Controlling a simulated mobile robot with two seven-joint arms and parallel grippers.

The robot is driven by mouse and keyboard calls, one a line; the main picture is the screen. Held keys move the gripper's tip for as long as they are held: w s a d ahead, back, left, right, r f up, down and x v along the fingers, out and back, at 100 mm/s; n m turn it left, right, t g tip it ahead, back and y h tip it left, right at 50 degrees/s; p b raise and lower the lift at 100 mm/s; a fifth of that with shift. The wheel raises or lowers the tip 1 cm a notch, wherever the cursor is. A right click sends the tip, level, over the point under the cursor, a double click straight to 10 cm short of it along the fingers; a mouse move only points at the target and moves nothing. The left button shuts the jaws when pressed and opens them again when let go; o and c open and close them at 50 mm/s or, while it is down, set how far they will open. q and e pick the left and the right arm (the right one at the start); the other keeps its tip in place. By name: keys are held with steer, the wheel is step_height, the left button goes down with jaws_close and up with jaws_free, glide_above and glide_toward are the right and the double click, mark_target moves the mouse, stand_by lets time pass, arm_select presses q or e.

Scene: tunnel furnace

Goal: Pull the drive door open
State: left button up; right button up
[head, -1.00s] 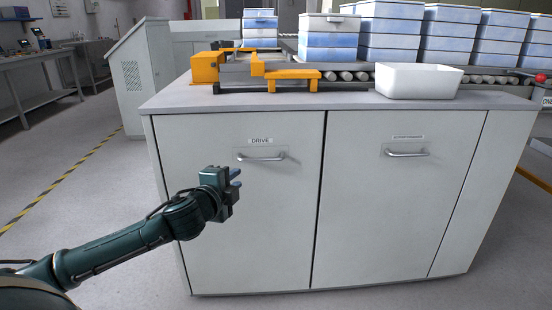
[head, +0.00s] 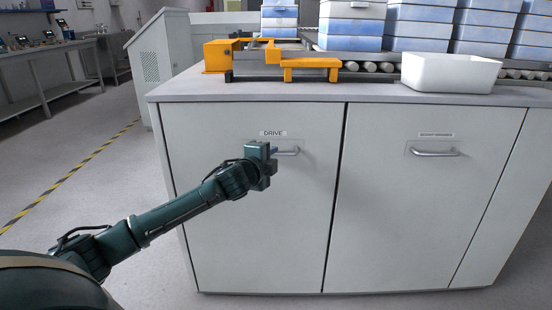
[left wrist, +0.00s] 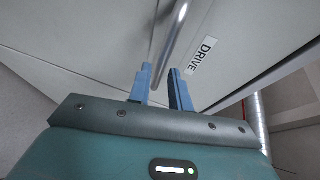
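The drive door (head: 260,235) is the left grey-white panel of the cabinet, shut and flush with the front. Its DRIVE label (head: 273,134) also shows in the left wrist view (left wrist: 201,56). The metal bar handle (head: 291,152) sits below the label, its left part hidden behind my gripper. My left gripper (head: 275,157) is right at the handle. In the left wrist view, its two blue fingers (left wrist: 160,73) are apart, with the handle bar (left wrist: 173,38) running just ahead of the gap. Contact cannot be told. My right gripper is not in view.
A second door with its own handle (head: 434,153) is to the right. On the countertop are a white bin (head: 450,74), an orange fixture (head: 312,66) and a roller conveyor with stacked blue-and-white boxes (head: 418,30). The floor left of the cabinet is clear, with a striped line (head: 75,170).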

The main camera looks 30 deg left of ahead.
mark_target(275, 155)
arm_select(q)
steer(key=shift+b+x, duration=0.3)
steer(key=shift+x, duration=1.35)
steer(key=shift+c, duration=0.4)
jaws_close()
